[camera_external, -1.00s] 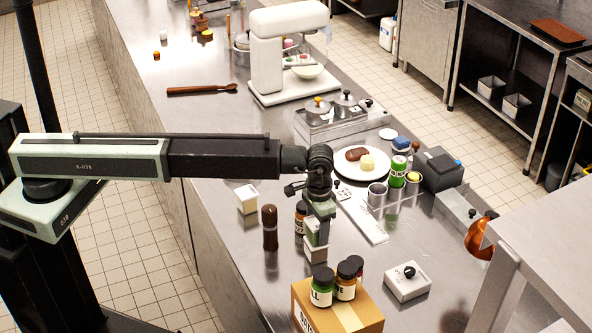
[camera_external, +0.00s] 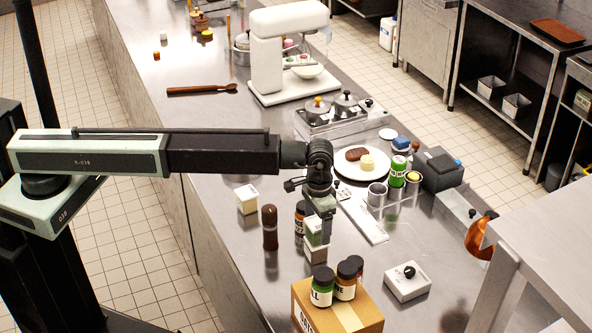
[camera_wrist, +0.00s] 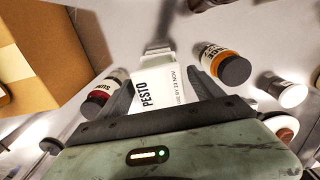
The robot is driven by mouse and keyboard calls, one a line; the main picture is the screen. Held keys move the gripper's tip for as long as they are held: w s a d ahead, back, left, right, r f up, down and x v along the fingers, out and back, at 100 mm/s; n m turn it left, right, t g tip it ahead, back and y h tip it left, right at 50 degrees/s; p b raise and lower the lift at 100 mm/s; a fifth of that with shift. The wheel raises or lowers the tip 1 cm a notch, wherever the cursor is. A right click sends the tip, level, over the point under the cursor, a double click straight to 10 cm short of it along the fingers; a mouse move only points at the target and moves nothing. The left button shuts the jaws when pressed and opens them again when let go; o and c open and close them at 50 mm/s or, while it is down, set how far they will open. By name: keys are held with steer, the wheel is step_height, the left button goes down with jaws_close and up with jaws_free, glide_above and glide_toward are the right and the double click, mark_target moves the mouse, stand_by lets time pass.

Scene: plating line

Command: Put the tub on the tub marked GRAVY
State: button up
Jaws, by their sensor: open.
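In the wrist view a white tub marked PESTO (camera_wrist: 158,95) lies between my open fingers (camera_wrist: 165,92). Another white tub with a pale lid (camera_external: 247,200) stands apart to the left.
A brown mill (camera_external: 269,228) and a dark-capped bottle (camera_external: 299,220) stand close to the left of the stack. A cardboard box (camera_external: 362,317) with several jars on it is in front. A white timer-like box (camera_external: 407,284) sits to the right, with clear counter around it.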

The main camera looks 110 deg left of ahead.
mark_target(317, 222)
step_height(317, 222, up, 11)
steer(key=p, duration=0.9)
steer(key=shift+f+p, duration=0.1)
steer(key=shift+p, duration=0.25)
steer(key=shift+d+f, duration=0.1)
steer(key=shift+f, duration=0.05)
steer(key=s+d+m, duration=0.9)
steer(key=s+d, duration=1.3)
steer(key=d, duration=0.1)
